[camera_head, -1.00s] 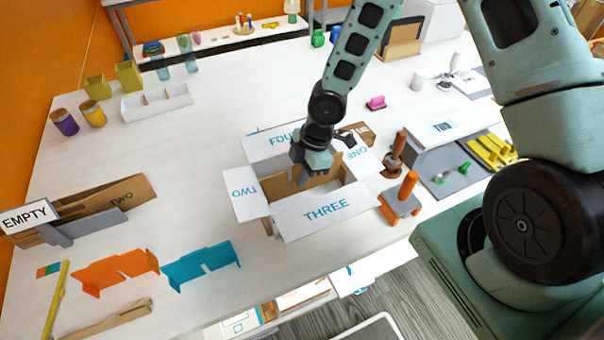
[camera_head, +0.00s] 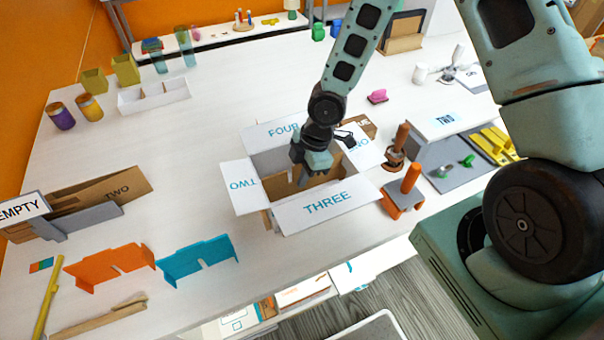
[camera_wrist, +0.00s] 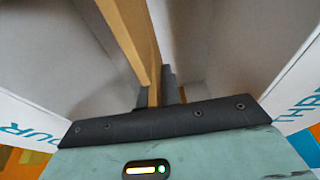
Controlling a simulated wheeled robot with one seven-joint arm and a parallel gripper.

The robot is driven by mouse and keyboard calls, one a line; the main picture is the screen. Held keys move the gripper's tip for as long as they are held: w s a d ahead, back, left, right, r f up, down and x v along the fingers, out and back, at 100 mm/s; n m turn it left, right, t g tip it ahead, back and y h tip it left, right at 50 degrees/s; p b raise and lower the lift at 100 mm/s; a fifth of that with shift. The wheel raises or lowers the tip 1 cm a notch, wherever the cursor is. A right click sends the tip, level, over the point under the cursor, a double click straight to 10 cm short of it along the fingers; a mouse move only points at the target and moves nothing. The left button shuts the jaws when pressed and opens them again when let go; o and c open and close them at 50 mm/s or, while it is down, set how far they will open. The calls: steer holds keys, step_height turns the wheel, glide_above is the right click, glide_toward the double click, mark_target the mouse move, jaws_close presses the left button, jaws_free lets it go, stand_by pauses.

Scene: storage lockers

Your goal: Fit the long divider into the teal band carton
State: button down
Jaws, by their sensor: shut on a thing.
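The open carton (camera_head: 305,207) stands near the table's front edge, its white flaps folded outward with teal lettering. One flap reads THREE, and others read TWO and FOUR. My gripper (camera_head: 302,180) points down into the carton's opening. It is shut on a tan panel, seemingly the long divider (camera_wrist: 128,35); in the wrist view this runs between the pale carton walls. The panel's lower edge and its contact with the carton floor are hidden. An orange slotted divider (camera_head: 108,268) and a blue slotted divider (camera_head: 198,262) stand on the table at the left.
A flattened brown carton (camera_head: 110,192) and an EMPTY sign (camera_head: 22,212) are at the left. A white compartment tray (camera_head: 154,97) stands farther back. The table between tray and carton is clear.

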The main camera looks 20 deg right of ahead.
steer(key=shift+f, duration=0.2)
steer(key=c, duration=1.5)
jaws_free()
steer(key=p+v, duration=0.2)
steer(key=v, duration=1.5)
steer(key=shift+r, duration=0.25)
steer(key=s+a+r+m+h+b, duration=0.1)
steer(key=s+a+m, duration=0.2)
steer(key=s, duration=0.3)
steer(key=s+a+r+m+b, duration=0.2)
steer(key=s+a+m, duration=0.1)
steer(key=s, duration=0.4)
steer(key=s+a+r+m+h+b, duration=0.1)
steer(key=s+a+r+m+b, duration=0.1)
steer(key=s+a+m, duration=0.2)
steer(key=shift+s+a+h, duration=0.15)
steer(key=shift+s, duration=0.65)
steer(key=shift+s+a+h, duration=0.15)
steer(key=shift+s, duration=0.6)
